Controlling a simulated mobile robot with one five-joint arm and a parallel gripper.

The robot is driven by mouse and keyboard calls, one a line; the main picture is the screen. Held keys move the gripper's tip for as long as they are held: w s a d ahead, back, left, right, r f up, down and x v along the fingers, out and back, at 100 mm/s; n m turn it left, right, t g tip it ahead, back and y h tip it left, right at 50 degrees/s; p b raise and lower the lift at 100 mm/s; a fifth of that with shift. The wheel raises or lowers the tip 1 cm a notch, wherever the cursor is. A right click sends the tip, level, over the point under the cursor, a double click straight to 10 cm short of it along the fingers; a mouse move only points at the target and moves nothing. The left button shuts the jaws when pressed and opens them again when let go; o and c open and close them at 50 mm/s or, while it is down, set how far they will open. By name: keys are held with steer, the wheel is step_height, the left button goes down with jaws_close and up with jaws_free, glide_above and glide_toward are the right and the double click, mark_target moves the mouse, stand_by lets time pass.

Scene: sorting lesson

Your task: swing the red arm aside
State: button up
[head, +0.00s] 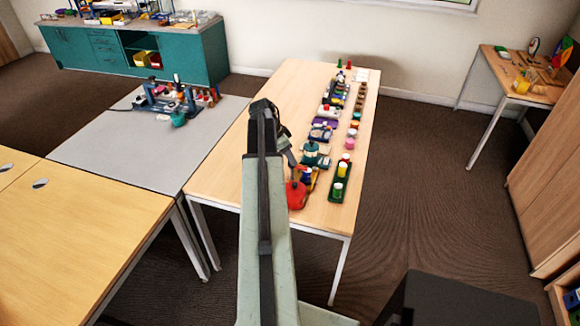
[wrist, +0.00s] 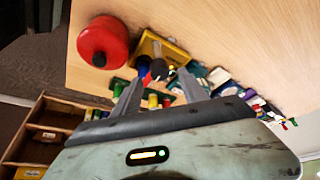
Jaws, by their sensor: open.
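My gripper (wrist: 152,80) is open, its two grey fingers spread apart near the close end of the row of items on the table. Just beyond the fingers is a yellow base (wrist: 172,52) with a grey upright post and a small red-and-dark part (wrist: 147,77) between the fingertips. I cannot tell whether this part is the red arm, or whether the fingers touch it. A rounded red object (wrist: 103,41) stands beside the yellow base; it also shows in the head view (head: 297,194). My arm partly hides this area in the head view.
The wooden table (head: 225,165) carries a long row of coloured items. A green tray (head: 341,183) with yellow and red pieces lies right of the red object. The table's left half is clear. A grey table (head: 95,150) with more items adjoins on the left.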

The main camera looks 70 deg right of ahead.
steer(key=b+x, duration=0.1)
steer(key=x, duration=0.2)
steer(key=shift+r, duration=0.1)
jaws_close()
steer(key=shift+a, duration=0.1)
